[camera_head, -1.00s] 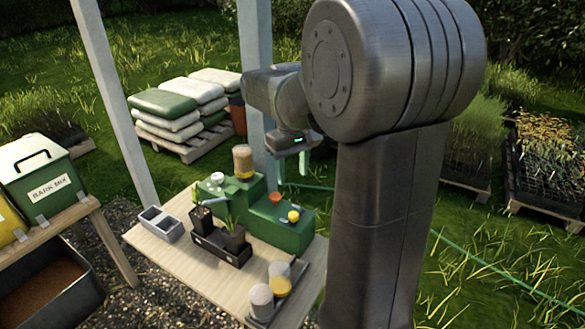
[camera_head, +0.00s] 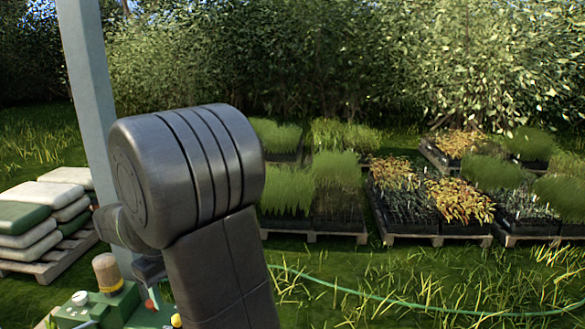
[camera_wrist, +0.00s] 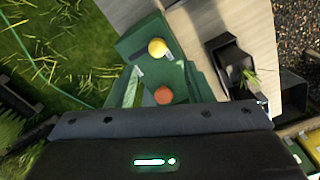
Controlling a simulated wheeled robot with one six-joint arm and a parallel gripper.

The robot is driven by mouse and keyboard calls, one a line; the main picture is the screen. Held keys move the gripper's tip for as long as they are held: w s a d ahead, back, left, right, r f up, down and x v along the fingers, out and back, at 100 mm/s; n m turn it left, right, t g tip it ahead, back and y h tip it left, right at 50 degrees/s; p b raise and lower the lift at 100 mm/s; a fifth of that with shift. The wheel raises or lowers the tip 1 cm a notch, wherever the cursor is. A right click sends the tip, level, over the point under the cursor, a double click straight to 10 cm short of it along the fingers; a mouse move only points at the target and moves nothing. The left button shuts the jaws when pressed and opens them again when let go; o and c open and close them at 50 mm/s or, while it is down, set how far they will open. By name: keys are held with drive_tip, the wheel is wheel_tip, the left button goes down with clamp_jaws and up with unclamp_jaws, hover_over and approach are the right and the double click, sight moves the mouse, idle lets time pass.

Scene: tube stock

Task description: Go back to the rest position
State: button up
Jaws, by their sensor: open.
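A yellow ball-like piece (camera_wrist: 158,48) and an orange round piece (camera_wrist: 163,95) sit on the stand. In the head view, the wrist body shows behind my large grey arm joint, and the fingers are mostly hidden. The green stand (camera_head: 103,306) shows at the bottom left, with a tan-topped cylinder (camera_head: 107,272) on it.
The wooden table top (camera_wrist: 258,25) shows in the wrist view, with dark square pots (camera_wrist: 233,60) near the stand. A pale post (camera_head: 88,90) rises at the left. Stacked sacks (camera_head: 40,222) lie on a pallet. Plant trays (camera_head: 405,210) on pallets stand beyond open grass.

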drive_tip(key=f, duration=0.5)
drive_tip(key=w+f, duration=0.1)
drive_tip(key=f, duration=0.1)
drive_tip(key=shift+f, duration=0.4)
drive_tip(key=shift+w, duration=0.45)
drive_tip(key=shift+d, duration=0.1)
